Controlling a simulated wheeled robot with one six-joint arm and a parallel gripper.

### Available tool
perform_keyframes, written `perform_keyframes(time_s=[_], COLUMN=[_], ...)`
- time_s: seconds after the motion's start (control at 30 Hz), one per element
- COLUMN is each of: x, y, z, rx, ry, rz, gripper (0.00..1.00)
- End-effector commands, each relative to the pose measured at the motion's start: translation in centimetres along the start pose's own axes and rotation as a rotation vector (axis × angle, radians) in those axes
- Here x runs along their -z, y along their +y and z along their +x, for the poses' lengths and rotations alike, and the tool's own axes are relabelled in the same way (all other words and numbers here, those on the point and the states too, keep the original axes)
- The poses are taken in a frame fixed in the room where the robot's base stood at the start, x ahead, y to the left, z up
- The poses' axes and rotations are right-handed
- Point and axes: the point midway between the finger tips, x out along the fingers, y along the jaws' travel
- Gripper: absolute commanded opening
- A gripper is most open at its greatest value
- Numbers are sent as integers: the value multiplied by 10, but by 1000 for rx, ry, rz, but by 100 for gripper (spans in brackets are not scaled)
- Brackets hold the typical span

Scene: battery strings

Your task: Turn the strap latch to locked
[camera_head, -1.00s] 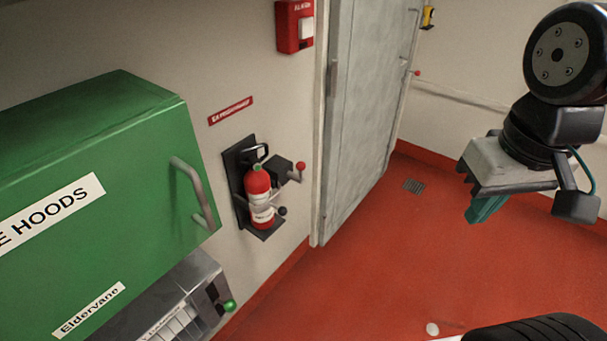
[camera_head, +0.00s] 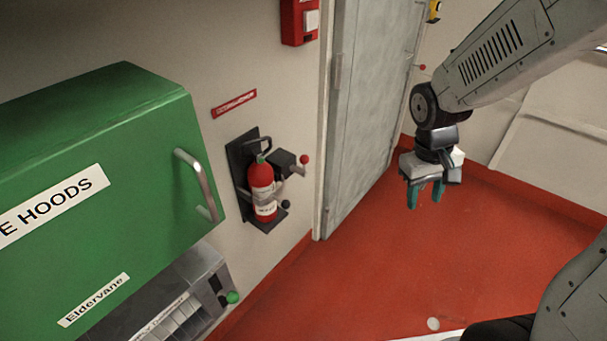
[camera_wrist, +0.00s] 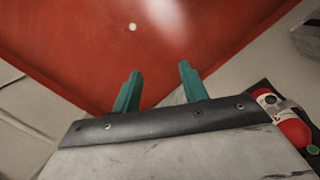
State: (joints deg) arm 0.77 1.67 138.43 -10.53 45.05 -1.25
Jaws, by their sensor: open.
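The red fire extinguisher (camera_head: 262,184) hangs upright on a dark wall bracket (camera_head: 240,170) in the head view. A dark latch block (camera_head: 284,158) with a short lever ending in a red knob (camera_head: 304,159) sits at its upper right, by the grey strap. A black knob (camera_head: 285,204) is lower down. I cannot tell the latch's exact setting. My gripper (camera_head: 425,196) is open and empty, its teal fingers pointing down, well right of the latch and apart from it. In the wrist view the open fingers (camera_wrist: 160,72) are over red floor, and the extinguisher (camera_wrist: 288,124) shows at the right edge.
A green cabinet (camera_head: 120,130) with a metal handle (camera_head: 197,185) stands left, above a grey unit (camera_head: 165,300) with a green knob. A grey door (camera_head: 370,110) lies between the extinguisher and my gripper. A red alarm box (camera_head: 299,20) is above. Red floor is mostly clear.

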Motion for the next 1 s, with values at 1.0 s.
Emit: perform_keyframes(time_s=[1.0], x=[276], y=[-150], z=[206], rx=[370], ry=[1419], rz=[-619], gripper=[43])
